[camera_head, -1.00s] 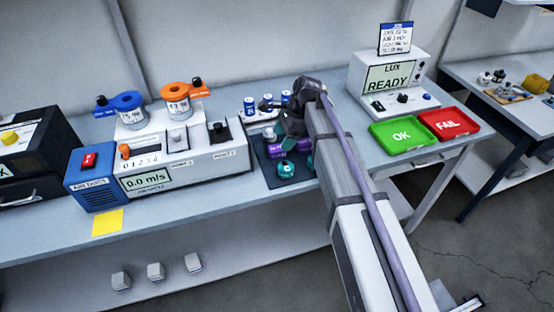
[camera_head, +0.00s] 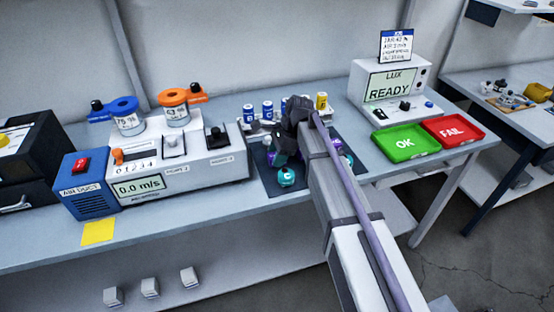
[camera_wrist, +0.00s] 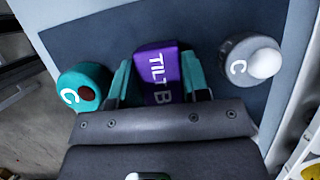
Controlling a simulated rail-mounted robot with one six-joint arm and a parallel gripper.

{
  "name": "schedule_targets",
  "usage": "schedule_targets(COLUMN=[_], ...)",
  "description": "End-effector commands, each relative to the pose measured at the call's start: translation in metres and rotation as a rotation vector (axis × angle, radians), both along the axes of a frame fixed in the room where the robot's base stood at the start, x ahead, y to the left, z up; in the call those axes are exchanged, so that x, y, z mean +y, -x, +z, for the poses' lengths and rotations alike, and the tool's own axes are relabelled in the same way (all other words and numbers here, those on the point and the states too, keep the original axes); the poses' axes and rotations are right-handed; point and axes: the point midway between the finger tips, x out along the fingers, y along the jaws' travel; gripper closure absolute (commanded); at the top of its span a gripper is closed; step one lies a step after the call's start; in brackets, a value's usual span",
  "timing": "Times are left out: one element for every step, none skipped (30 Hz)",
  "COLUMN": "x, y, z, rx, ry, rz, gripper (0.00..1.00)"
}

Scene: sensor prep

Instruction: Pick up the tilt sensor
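The tilt sensor (camera_wrist: 157,70) is a purple block lettered "TILT B", on the dark mat in the wrist view. My gripper (camera_wrist: 158,62) has its two teal fingers on either side of it, one left and one right. The fingers look open around the block, with a narrow gap at the left; contact at the right is hard to judge. The block's near end is hidden behind the gripper body. In the head view my gripper (camera_head: 281,158) is low over the mat and mostly hides the sensor.
A teal round part marked C (camera_wrist: 85,87) lies left of the fingers, and a grey one marked C (camera_wrist: 250,59) lies right. Behind the mat is a rack with blue and yellow cans (camera_head: 268,110). Green OK (camera_head: 405,142) and red FAIL (camera_head: 452,130) trays are at the right.

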Motion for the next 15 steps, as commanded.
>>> schedule_targets(x=[-0.0001,-0.0001,-0.0001,-0.0001,-0.0001,-0.0001,-0.0001,-0.0001,-0.0001,-0.0001,-0.0001,-0.0001,-0.0001,-0.0002,-0.0001], y=[0.0000,0.0000,0.0000,0.0000,0.0001,0.0001,0.0000,0.0000,0.0001,0.0001,0.0001,0.0001,0.0000,0.0001,0.0001], z=[0.0000,0.0000,0.0000,0.0000,0.0000,0.0000,0.0000,0.0000,0.0000,0.0000,0.0000,0.0000,0.0004,0.0014,0.0041], rx=[0.000,0.000,0.000,0.000,0.000,0.000,0.000,0.000,0.000,0.000,0.000,0.000,0.000,0.000,0.000], ry=[0.000,0.000,0.000,0.000,0.000,0.000,0.000,0.000,0.000,0.000,0.000,0.000,0.000,0.000,0.000], rz=[0.000,0.000,0.000,0.000,0.000,0.000,0.000,0.000,0.000,0.000,0.000,0.000,0.000,0.000,0.000], gripper=[0.64,0.67,0.71,0.74,0.77,0.80,0.83,0.84,0.84,0.84,0.84,0.84,0.84,0.84,0.84])
